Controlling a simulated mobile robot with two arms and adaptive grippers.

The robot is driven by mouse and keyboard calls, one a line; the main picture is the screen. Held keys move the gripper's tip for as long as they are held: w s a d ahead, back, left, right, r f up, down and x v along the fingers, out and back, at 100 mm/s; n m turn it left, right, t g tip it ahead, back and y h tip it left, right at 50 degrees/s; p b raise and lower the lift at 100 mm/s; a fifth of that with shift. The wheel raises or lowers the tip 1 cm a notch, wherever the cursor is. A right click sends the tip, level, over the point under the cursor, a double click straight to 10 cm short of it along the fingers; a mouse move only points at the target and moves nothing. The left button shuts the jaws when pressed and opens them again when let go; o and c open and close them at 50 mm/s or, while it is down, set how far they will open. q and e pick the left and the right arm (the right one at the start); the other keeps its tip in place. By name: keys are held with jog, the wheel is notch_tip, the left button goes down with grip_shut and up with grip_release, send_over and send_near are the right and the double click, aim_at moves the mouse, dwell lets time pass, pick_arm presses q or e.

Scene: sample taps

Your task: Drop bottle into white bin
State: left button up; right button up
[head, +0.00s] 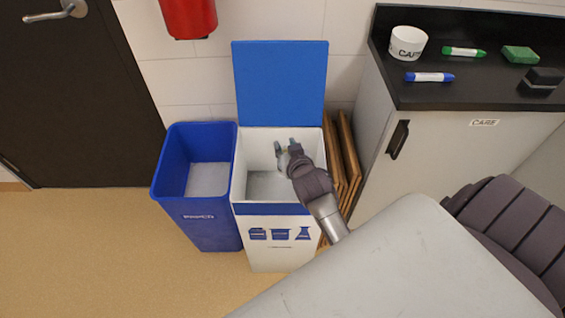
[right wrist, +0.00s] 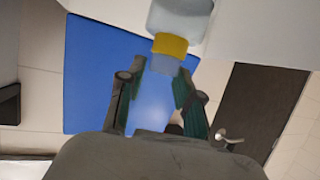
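The white bin (head: 281,259) stands on the floor with its blue lid (head: 281,82) raised behind it. My right gripper (head: 285,146) is over the bin's opening. In the right wrist view its two fingers (right wrist: 158,82) are spread apart. A pale bottle (right wrist: 180,18) with a yellow band and a bluish cap end is just past the fingertips, with a gap between it and the left-hand finger. In the head view only a small pale part beside the fingers may be the bottle; the gripper mostly hides it. My left gripper is not in view.
A blue recycling bin (head: 205,222) stands against the white bin's left side. Brown boards (head: 348,160) lean between the white bin and the cabinet (head: 440,140). The black counter holds a white cup (head: 408,43), markers and a green eraser (head: 520,54).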

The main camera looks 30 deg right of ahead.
jog(key=shift+o, duration=1.2)
jog(key=shift+s, duration=0.1)
jog(key=v, duration=1.2)
